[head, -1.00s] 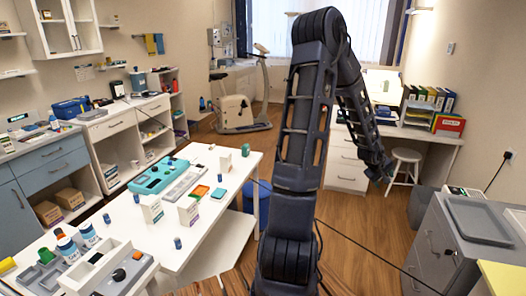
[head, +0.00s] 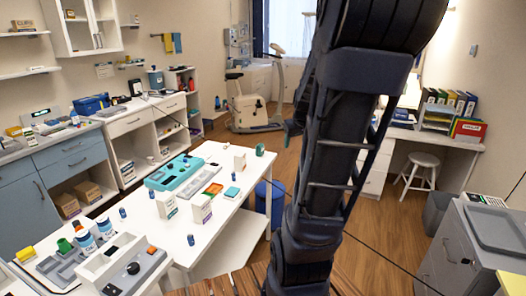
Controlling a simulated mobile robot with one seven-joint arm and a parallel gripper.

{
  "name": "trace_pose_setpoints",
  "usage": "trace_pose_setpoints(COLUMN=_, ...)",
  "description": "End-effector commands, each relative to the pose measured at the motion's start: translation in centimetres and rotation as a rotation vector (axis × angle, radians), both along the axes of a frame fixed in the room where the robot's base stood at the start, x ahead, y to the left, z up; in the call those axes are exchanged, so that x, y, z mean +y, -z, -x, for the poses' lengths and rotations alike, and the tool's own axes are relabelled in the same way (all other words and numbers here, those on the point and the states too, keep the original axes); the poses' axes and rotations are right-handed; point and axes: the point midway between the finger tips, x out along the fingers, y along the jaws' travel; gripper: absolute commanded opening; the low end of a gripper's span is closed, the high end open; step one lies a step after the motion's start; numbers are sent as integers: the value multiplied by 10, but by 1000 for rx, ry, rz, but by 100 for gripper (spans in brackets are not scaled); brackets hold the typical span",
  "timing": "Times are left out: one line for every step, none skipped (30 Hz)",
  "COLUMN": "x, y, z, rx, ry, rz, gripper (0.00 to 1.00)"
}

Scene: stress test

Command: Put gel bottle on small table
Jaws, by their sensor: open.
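I cannot tell which of these, if any, is the gel bottle. My arm rises through the middle of the view. My gripper (head: 292,128) shows small and dark at the arm's left edge, mostly hidden behind it. It is open, well above and away from the bottles, with nothing seen in it.
The white table also bears a teal tray (head: 172,174), white boxes (head: 202,208) and several small blue bottles. A grey cabinet (head: 450,250) stands at the right, a white stool (head: 418,175) farther back. Wooden floor lies clear between.

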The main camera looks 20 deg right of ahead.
Motion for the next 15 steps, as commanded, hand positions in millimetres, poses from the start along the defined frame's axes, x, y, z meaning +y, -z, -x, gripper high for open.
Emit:
trace_pose_setpoints(x=22, y=-10, z=5, rx=-5, ry=-21, rz=-13, gripper=59)
trace_pose_setpoints(x=34, y=-14, z=9, rx=-3, ry=-30, rz=-21, gripper=59)
trace_pose_setpoints(x=49, y=-19, z=15, rx=-1, ry=-40, rz=-31, gripper=59)
trace_pose_setpoints(x=60, y=-23, z=20, rx=2, ry=-48, rz=-38, gripper=59)
trace_pose_setpoints(x=71, y=-26, z=25, rx=5, ry=-55, rz=-45, gripper=59)
trace_pose_setpoints(x=85, y=-31, z=32, rx=10, ry=-65, rz=-53, gripper=59)
trace_pose_setpoints(x=95, y=-34, z=38, rx=14, ry=-71, rz=-58, gripper=59)
trace_pose_setpoints(x=105, y=-37, z=44, rx=16, ry=-78, rz=-63, gripper=59)
trace_pose_setpoints(x=118, y=-41, z=53, rx=21, ry=-84, rz=-68, gripper=59)
trace_pose_setpoints(x=127, y=-43, z=60, rx=25, ry=-90, rz=-71, gripper=59)
trace_pose_setpoints(x=135, y=-45, z=67, rx=30, ry=-96, rz=-73, gripper=59)
trace_pose_setpoints(x=146, y=-48, z=76, rx=36, ry=-102, rz=-75, gripper=59)
trace_pose_setpoints(x=153, y=-49, z=83, rx=40, ry=-105, rz=-75, gripper=59)
trace_pose_setpoints(x=159, y=-51, z=90, rx=43, ry=-107, rz=-77, gripper=59)
trace_pose_setpoints(x=167, y=-53, z=98, rx=48, ry=-110, rz=-77, gripper=59)
